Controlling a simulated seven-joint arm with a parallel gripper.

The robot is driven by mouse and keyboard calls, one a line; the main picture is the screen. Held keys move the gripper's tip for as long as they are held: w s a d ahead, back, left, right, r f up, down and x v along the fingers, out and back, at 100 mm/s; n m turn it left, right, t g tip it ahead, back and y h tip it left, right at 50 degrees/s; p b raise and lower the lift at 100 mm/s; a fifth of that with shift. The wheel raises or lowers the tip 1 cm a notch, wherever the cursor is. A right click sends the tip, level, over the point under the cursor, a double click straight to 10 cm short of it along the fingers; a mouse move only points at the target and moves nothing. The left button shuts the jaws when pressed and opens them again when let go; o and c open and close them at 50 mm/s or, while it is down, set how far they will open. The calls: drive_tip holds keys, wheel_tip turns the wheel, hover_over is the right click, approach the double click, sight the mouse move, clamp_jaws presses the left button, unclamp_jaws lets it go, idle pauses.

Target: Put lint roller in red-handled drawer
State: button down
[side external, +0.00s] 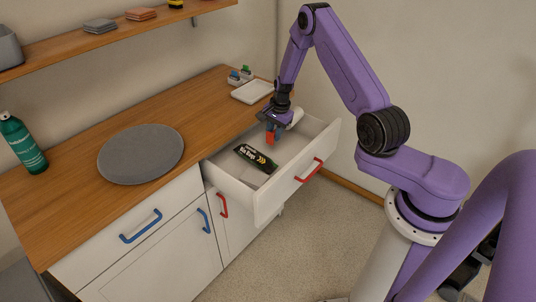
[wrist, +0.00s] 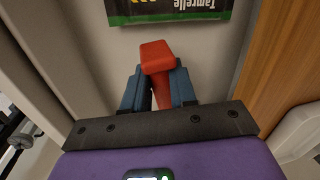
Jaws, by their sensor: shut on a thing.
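The lint roller has a red handle (side external: 271,136) and what looks like a white roll (side external: 296,117). My gripper (side external: 272,127) is shut on the red handle, which also shows between the blue fingers in the wrist view (wrist: 157,62). It holds the roller at the back part of the open drawer; the height above the drawer floor is hard to judge. The red-handled drawer (side external: 268,205) is pulled out, with its red handle (side external: 309,170) on the front. In the wrist view the roll is hidden.
A black packet (side external: 256,158) lies in the drawer; its edge shows in the wrist view (wrist: 170,10). The counter beside it holds a white tray (side external: 252,91), a grey round plate (side external: 141,155) and a green bottle (side external: 23,145). A shelf (side external: 110,32) hangs above.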

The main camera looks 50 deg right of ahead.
drive_tip(key=shift+f, duration=4.25)
drive_tip(key=c, duration=0.9)
unclamp_jaws()
drive_tip(key=shift+f, duration=0.1)
